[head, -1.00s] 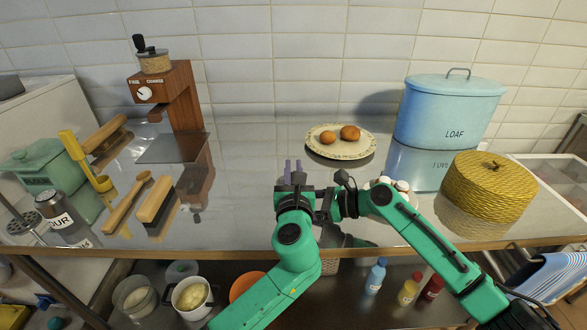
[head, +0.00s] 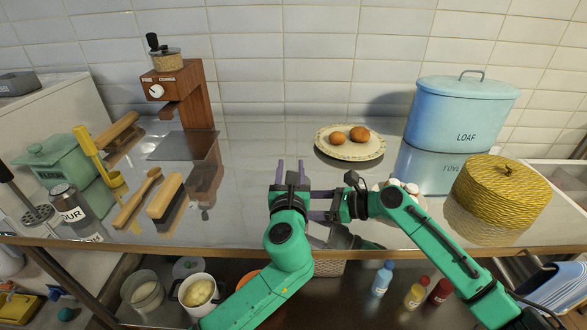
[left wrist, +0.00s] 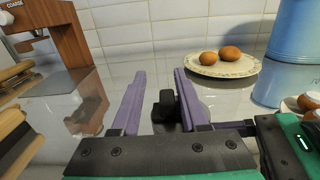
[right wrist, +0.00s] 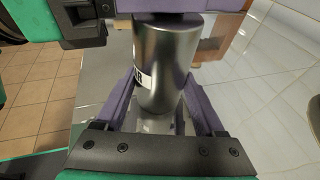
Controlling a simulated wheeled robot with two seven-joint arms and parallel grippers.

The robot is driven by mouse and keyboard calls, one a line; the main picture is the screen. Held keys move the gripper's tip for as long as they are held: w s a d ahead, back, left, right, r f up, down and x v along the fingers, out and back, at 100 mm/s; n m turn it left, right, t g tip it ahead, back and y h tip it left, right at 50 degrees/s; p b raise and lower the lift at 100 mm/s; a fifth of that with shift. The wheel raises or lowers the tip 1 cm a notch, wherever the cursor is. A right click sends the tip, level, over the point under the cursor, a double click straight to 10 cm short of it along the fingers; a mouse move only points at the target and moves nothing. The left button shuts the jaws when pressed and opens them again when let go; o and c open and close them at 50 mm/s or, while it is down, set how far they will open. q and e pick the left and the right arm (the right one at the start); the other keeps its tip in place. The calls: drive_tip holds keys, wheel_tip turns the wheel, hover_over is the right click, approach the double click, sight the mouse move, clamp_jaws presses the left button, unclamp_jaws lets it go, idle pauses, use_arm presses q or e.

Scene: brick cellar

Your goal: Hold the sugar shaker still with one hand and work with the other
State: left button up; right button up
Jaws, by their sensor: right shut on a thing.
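The sugar shaker (right wrist: 165,62) is a silver metal cylinder with a white label, only partly in view, in the right wrist view. My right gripper (head: 318,204) comes in from the right and is shut on it, one finger on each side. In the head view the shaker is mostly hidden by the grippers. My left gripper (head: 290,167) is open and points toward the back wall. One of its fingers crosses above the shaker in the right wrist view. A black upright part (left wrist: 168,108) shows between its fingers, nearer the right one; it looks like the shaker's top, though I cannot be certain.
A plate (head: 350,150) with two brown eggs lies behind. A blue loaf bin (head: 462,115) and yellow woven basket (head: 500,195) stand right. A coffee grinder (head: 185,90), brushes (head: 165,195) and a flour canister (head: 70,205) stand left.

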use_arm(q)
drive_tip(key=shift+s, duration=0.1)
use_arm(e)
drive_tip(key=shift+a, duration=0.1)
use_arm(q)
drive_tip(key=s, duration=1.2)
drive_tip(key=shift+w, duration=0.1)
use_arm(e)
drive_tip(key=o, duration=1.2)
drive_tip(key=shift+c, duration=0.2)
drive_tip(key=v, duration=1.2)
drive_tip(key=shift+s, duration=0.15)
use_arm(q)
drive_tip(key=shift+f, duration=0.1)
